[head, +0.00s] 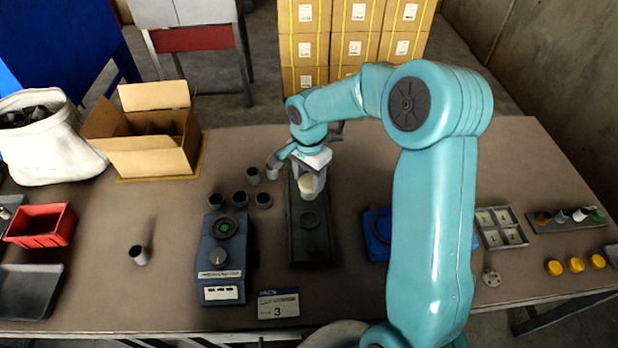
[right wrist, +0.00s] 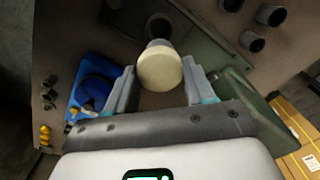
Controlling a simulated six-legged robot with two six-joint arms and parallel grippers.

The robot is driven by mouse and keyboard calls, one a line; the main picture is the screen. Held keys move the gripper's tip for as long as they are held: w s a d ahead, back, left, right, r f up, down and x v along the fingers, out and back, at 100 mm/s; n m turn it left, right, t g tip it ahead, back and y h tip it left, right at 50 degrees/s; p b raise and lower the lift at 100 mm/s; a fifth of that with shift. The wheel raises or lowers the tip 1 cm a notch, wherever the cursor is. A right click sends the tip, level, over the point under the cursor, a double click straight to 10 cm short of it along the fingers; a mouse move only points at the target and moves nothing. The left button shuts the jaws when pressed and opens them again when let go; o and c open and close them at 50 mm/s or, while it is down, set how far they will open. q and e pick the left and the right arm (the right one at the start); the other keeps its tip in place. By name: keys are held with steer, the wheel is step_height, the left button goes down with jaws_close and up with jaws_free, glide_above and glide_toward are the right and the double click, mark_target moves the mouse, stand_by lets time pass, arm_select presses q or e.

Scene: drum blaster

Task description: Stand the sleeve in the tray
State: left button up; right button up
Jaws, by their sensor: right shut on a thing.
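My right gripper (head: 308,180) is over the far end of a long dark green fixture (head: 311,248). It is shut on a cream, round-ended piece (head: 307,190). In the right wrist view this piece (right wrist: 160,70) sits between the two fingers (right wrist: 160,92), with a grey part showing beyond it. Whether that part is a sleeve, I cannot tell. Several dark grey sleeves (head: 240,198) stand left of the fixture, and one more sleeve (head: 139,254) stands apart at the left. A dark, shallow tray (head: 28,292) lies at the left front. My left gripper is not in view.
A blue device (head: 223,258) with a knob stands left of the fixture. A red bin (head: 40,226), an open carton (head: 150,157) and a white sack (head: 48,150) are at the left. A sectioned grey tray (head: 500,228) and yellow caps (head: 575,265) are at the right.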

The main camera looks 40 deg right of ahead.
steer(key=shift+r+p, duration=0.35)
steer(key=shift+r, duration=0.65)
steer(key=shift+w+a+r, duration=0.15)
steer(key=shift+a+r, duration=0.1)
steer(key=shift+r, duration=0.1)
steer(key=w+a+f+n+b, duration=0.2)
steer(key=a+n+b, duration=0.1)
steer(key=a+n, duration=1.4)
steer(key=shift+w+a+f, duration=0.15)
steer(key=shift+a+f, duration=0.1)
